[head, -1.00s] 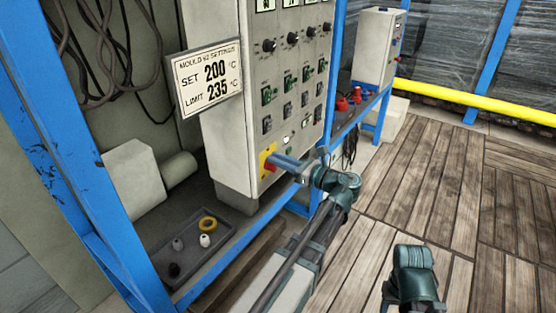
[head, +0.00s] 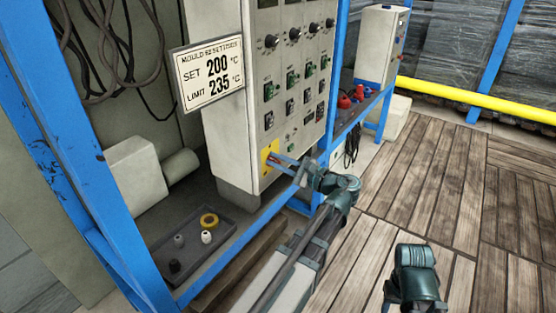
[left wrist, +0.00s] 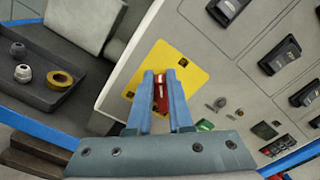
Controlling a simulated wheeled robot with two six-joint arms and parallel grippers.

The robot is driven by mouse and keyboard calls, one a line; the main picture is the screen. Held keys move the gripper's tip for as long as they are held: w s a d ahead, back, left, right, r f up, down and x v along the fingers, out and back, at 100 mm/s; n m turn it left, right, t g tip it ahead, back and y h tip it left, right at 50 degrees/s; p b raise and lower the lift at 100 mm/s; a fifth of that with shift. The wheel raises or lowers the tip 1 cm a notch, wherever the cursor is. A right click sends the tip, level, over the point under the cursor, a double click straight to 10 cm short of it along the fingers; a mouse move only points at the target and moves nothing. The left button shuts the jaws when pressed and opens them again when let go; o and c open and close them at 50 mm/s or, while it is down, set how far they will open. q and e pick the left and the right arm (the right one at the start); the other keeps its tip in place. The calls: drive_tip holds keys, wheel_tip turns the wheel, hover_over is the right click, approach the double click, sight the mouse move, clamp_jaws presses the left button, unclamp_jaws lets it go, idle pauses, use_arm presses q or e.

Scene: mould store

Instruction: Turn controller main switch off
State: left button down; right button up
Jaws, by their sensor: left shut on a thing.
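The controller (head: 232,140) is a tall pale cabinet. Its main switch is a red handle (left wrist: 160,95) on a yellow square plate (left wrist: 183,68), low on the panel; the plate also shows in the head view (head: 266,158). My left gripper (head: 279,161) is at the switch, its blue fingers on both sides of the red handle, shut on it. In the left wrist view the handle lies between the fingertips (left wrist: 160,78), at a slant to the plate's edges. The fingers hide part of the handle and plate.
A settings sign (head: 207,73) sticks out left of the cabinet. A grey tray (head: 190,254) with a yellow ring (head: 209,220) and small fittings sits on the shelf. Blue frame posts (head: 75,150) stand close by. A smaller control box (head: 380,45) is farther back. The wooden floor at right is clear.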

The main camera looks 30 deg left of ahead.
use_arm(q)
drive_tip(key=shift+s+f+n+b, duration=0.1)
drive_tip(key=shift+f+n+b, duration=0.2)
drive_tip(key=shift+n, duration=1.3)
drive_tip(key=shift+s+f+n+b, duration=0.1)
drive_tip(key=shift+f+n+b, duration=0.2)
drive_tip(key=shift+n, duration=1.3)
drive_tip(key=shift+s+f+n+b, duration=0.15)
drive_tip(key=shift+f+n, duration=0.25)
drive_tip(key=shift+n, duration=1.2)
drive_tip(key=shift+w+a, duration=0.1)
drive_tip(key=shift+w, duration=0.05)
drive_tip(key=c, duration=0.8)
unclamp_jaws()
drive_tip(key=d, duration=0.9)
drive_tip(key=s+d, duration=0.1)
drive_tip(key=d, duration=0.4)
drive_tip(key=shift+s, duration=0.1)
